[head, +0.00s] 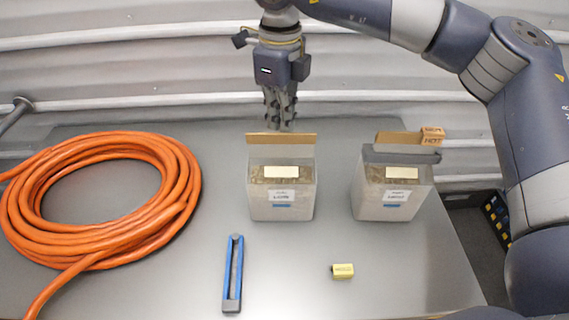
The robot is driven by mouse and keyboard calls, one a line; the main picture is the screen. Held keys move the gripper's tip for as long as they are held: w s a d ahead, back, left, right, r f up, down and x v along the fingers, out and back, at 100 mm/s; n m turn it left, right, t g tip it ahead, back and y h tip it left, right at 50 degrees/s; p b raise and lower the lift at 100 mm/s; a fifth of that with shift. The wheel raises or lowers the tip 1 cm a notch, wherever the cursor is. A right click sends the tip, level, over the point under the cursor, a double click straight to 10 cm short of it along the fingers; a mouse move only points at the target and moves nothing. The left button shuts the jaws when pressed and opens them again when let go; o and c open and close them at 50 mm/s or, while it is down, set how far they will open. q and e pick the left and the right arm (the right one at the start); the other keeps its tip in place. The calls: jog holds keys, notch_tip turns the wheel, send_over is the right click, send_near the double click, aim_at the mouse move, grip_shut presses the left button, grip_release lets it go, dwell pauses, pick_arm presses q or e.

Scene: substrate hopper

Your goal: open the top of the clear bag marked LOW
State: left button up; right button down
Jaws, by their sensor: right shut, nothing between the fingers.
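Two clear bags with brown contents stand upright on the table. The left bag (255,200) and the right bag (423,192) each have a small white label, too blurred to read surely, so I cannot tell which is marked LOW. A tan strip (281,139) stands at the left bag's top, with no clip across it. A dark grey bar (400,155) lies across the right bag's top. My right gripper (281,124) is shut and empty, pointing down just above the left bag's tan strip; contact is unclear. My left gripper is out of view.
A coil of orange hose (180,170) fills the table's left side. A blue clip-like tool (233,273) and a small yellow block (343,271) lie in front. An orange marked block (432,136) sits at the right bag's top. The front right table is clear.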

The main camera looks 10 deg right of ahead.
jog(key=s+a+b, duration=0.1)
jog(key=s+b, duration=0.1)
jog(key=s, duration=0.4)
jog(key=shift+a+b, duration=0.25)
jog(key=shift+b, duration=0.15)
dwell(0.4)
jog(key=shift+s, duration=0.1)
jog(key=shift+s+a+f+b, duration=0.2)
jog(key=shift+s+b, duration=0.3)
jog(key=shift+s, duration=0.3)
jog(key=shift+s+a+f+b, duration=0.2)
jog(key=shift+s+b, duration=0.35)
jog(key=shift+s, duration=0.2)
jog(key=shift+s+a+f+b, duration=0.2)
jog(key=shift+s+b, duration=0.3)
jog(key=shift+s, duration=0.3)
notch_tip(320, 180, up, 8)
jog(key=p, duration=0.5)
